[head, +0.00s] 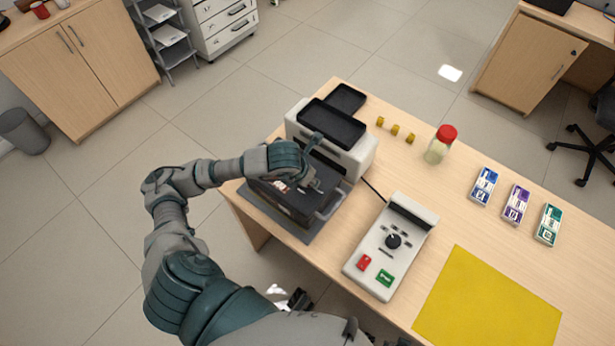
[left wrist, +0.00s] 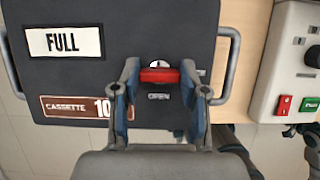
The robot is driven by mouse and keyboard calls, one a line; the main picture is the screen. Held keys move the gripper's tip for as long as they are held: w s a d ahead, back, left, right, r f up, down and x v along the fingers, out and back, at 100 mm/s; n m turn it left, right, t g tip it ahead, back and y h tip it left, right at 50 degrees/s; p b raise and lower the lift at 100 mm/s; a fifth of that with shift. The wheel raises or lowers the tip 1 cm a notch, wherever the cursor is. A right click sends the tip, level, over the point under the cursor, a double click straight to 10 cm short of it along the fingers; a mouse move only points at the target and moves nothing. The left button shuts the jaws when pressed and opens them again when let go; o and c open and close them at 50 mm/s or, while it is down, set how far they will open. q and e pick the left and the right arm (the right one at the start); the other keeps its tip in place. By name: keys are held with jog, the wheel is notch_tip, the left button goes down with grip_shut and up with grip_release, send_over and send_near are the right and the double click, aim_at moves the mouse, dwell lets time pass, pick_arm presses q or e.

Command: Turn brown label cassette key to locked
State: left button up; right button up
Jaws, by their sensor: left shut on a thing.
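The dark cassette (head: 270,196) lies on a grey mat (head: 306,236) at the counter's left end. In the left wrist view its top (left wrist: 90,75) carries a "FULL" label (left wrist: 75,42) and a brown "CASSETTE" label (left wrist: 75,108), whose number is partly covered by a finger. The red key (left wrist: 160,75) lies crosswise, with "OPEN" printed below it and a white mark just above. Another marking to its right is partly hidden. My left gripper (head: 312,184) is over the cassette, shut on the key, with a finger on each side. My right gripper is not in view.
A white machine with a black tray (head: 332,124) stands behind the cassette. A control box (head: 392,246) with a knob and red and green buttons is to the right. Metal handles (left wrist: 232,72) stick out at the cassette's sides. A yellow mat (head: 490,300) lies farther right.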

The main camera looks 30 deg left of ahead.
pick_arm(q)
jog(key=shift+s+d+f, duration=0.15)
jog(key=shift+f, duration=0.05)
dwell(0.3)
jog(key=o, duration=1.1)
jog(key=shift+o, duration=0.2)
jog(key=shift+r, duration=0.1)
jog(key=shift+r, duration=0.15)
jog(key=v, duration=1.1)
jog(key=shift+r, duration=0.3)
